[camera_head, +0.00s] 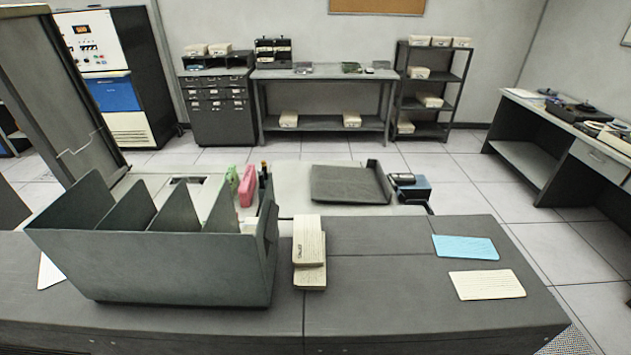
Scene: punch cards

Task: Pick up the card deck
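A cream card deck (309,243) lies on the dark grey counter (375,307), just right of a grey divided rack (165,262). Its front end looks stepped, with a lower layer sticking out toward me. Small dark marks show on its top. Neither of my grippers shows in the head view, so nothing is seen touching the deck.
A blue card (465,247) and a cream card (486,285) lie flat on the counter's right side.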

